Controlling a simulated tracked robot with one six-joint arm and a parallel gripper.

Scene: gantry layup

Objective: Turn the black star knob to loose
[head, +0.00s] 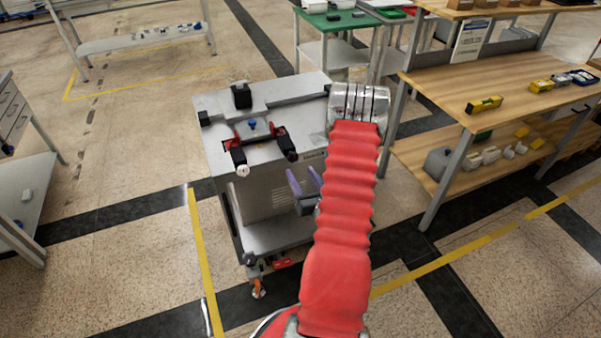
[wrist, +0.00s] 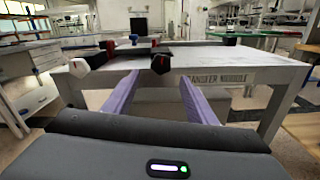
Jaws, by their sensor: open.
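A grey workbench cart (head: 262,236) stands in the middle of the head view with a red and black fixture (head: 256,132) on top. A black knob (head: 291,155) sticks out at the fixture's right front; in the wrist view it (wrist: 161,63) has a small red mark. A pale-faced knob (head: 242,170) is at the left front, also in the wrist view (wrist: 78,67). My gripper (head: 303,175) is open and empty in front of the cart. Its purple fingers (wrist: 160,76) point at the cart, with the black knob ahead, between and slightly above the tips.
A black block (head: 241,95) and a small blue knob (head: 252,124) are on the cart top. A wooden bench (head: 460,100) with tools stands to the right, a green-topped table (head: 335,22) behind. Red and orange parts (head: 281,263) sit low at the cart's front.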

